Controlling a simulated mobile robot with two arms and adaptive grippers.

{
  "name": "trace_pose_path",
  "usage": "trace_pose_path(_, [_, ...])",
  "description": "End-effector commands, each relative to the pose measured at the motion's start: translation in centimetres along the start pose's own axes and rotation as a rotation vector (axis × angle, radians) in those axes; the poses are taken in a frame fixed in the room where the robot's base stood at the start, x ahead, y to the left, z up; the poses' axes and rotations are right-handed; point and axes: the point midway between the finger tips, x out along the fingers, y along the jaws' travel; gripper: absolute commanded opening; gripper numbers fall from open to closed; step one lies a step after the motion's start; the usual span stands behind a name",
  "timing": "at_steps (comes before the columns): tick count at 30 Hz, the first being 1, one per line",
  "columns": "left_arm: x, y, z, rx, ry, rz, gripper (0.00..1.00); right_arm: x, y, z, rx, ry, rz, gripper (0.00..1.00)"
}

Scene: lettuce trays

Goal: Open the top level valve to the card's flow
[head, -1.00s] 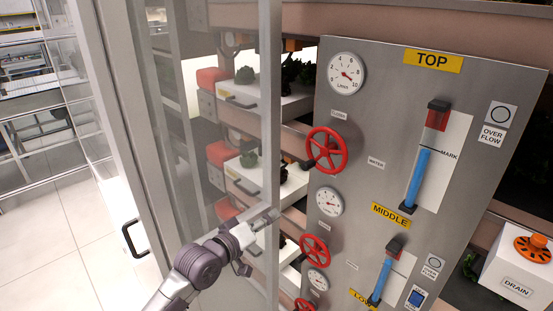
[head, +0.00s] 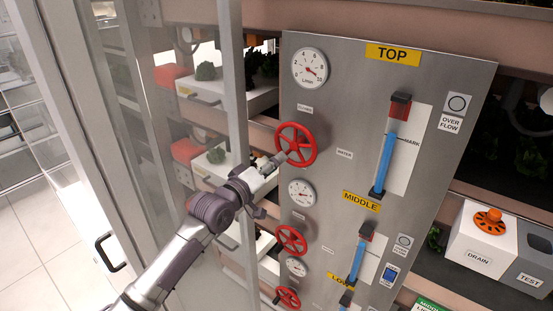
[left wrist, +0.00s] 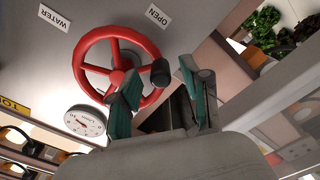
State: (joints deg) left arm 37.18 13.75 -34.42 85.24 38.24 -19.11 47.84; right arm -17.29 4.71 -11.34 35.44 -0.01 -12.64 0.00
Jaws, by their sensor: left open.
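The top valve is a red handwheel (head: 296,144) on the grey panel, below the round top gauge (head: 309,68), whose needle points to the lower right. My left gripper (head: 277,162) is at the wheel's lower left side, open. In the left wrist view, the red wheel (left wrist: 117,68) has a dark knob (left wrist: 160,72) at its rim. The open teal-padded fingers (left wrist: 158,78) are on either side of this knob. I cannot tell whether they touch it. Labels reading WATER (left wrist: 55,19) and OPEN (left wrist: 158,15) are beside the wheel. My right gripper is not in view.
Middle (head: 291,239) and lower (head: 288,298) red wheels sit below on the panel (head: 335,110). A glass door frame (head: 233,70) stands to the left of the wheel, close to my arm. A green card (head: 431,305) is partly cut off at the bottom.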

Motion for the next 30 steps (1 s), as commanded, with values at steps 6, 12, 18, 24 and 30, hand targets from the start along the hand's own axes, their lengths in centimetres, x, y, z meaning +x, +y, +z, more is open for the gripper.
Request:
trace_pose_path(6, [1.3, 0.0, 0.0, 0.000, 0.000, -0.001, 0.47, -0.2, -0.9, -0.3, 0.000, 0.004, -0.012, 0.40])
trace_pose_path(12, [1.4, -0.1, 0.0, 0.000, 0.000, -0.001, 0.47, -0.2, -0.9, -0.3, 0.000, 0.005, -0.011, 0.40])
trace_pose_path(18, [1.3, -0.1, 0.0, 0.000, 0.000, -0.001, 0.24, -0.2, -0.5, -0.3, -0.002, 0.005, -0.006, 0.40])
trace_pose_path(24, [1.3, -0.1, 0.0, 0.000, 0.000, -0.001, 0.00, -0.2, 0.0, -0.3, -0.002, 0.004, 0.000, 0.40])
trace_pose_path(30, [1.3, -0.3, -0.7, 0.141, 0.001, 0.001, 0.00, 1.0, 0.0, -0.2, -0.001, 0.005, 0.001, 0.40])
